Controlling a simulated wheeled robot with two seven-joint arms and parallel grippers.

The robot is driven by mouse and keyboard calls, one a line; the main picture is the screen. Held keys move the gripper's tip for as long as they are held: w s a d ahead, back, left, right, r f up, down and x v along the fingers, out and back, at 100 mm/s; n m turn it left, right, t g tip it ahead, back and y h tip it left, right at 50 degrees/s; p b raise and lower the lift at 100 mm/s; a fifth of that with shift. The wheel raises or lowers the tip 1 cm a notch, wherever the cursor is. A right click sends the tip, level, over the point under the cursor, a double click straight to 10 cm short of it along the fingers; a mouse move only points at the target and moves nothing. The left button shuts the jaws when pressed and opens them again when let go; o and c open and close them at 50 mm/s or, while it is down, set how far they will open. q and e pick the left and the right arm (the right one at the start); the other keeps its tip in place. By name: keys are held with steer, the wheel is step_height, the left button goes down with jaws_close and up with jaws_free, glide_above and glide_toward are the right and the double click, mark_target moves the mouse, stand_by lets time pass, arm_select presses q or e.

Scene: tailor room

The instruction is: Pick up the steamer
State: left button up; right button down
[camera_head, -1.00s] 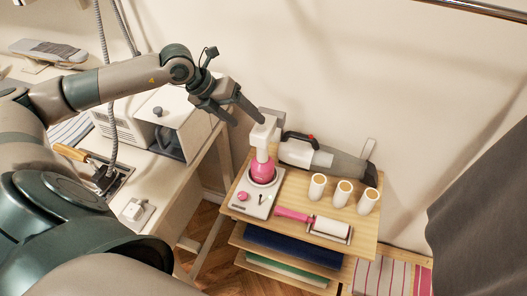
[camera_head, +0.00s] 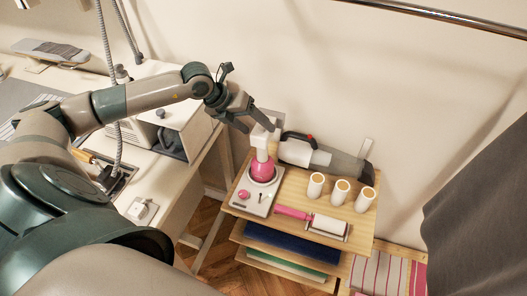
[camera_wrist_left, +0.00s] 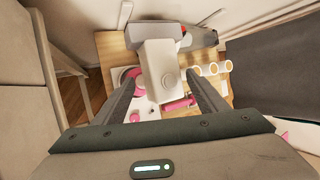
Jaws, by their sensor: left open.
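The steamer (camera_head: 262,158) is white on top with a pink lower body. It stands upright on a white base plate (camera_head: 247,202) at the left end of a wooden shelf unit. I cannot make out contact between the fingers and the steamer. My right gripper is not in view.
A handheld vacuum (camera_head: 325,158) lies behind. Several white rolls (camera_head: 341,192) stand to the right, and a pink-handled lint roller (camera_head: 310,220) lies in front. The shelf (camera_head: 352,236) has lower levels with folded cloth. A white table (camera_head: 168,190) is left; dark grey fabric (camera_head: 480,215) hangs right.

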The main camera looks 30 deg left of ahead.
arm_select(q)
steer(key=shift+p+x, duration=0.35)
steer(key=shift+x, duration=0.9)
steer(key=shift+c, duration=0.2)
jaws_close()
steer(key=shift+w+r, duration=0.1)
steer(key=shift+w, duration=0.05)
